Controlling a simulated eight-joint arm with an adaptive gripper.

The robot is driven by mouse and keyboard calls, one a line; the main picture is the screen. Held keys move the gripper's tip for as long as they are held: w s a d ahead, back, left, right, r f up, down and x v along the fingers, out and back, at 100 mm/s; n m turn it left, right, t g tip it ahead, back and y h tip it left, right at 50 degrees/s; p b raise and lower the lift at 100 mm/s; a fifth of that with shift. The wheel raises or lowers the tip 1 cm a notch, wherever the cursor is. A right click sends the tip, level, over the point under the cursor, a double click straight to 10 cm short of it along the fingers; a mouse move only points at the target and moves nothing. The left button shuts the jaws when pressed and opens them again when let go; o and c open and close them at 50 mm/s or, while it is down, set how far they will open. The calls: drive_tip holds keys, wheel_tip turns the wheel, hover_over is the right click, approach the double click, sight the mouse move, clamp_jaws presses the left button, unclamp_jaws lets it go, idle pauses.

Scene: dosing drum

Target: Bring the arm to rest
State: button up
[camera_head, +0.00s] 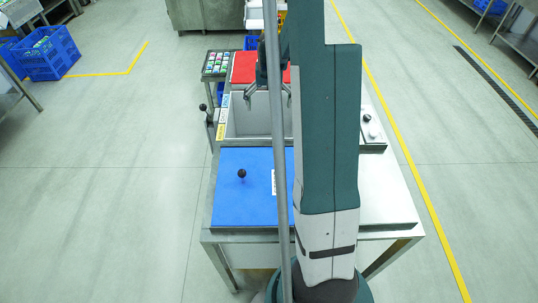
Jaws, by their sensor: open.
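My gripper (266,97) hangs above the grey open basin (238,120) in the middle of the steel table. Its two fingers are spread apart, pointing down, and nothing shows between them. My arm stands upright in front of the table's right half and hides part of the basin, the blue panel and the gripper's right side.
A blue panel (240,200) with a black knob (242,174) covers the table's near left. A red panel (244,68) lies behind the basin. A lever (206,112) sticks out on the left. A control box (371,128) sits at right. Open floor surrounds the table.

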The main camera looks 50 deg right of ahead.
drive_tip(key=shift+f, duration=0.1)
wheel_tip(320, 180, down, 10)
drive_tip(key=b, duration=0.3)
drive_tip(key=shift+b, duration=0.35)
drive_tip(key=shift+r, duration=0.25)
idle(1.1)
wheel_tip(320, 180, up, 10)
drive_tip(key=p, duration=0.3)
drive_tip(key=shift+f+p, duration=0.15)
drive_tip(key=shift+p, duration=0.2)
drive_tip(key=shift+a, duration=0.1)
idle(0.5)
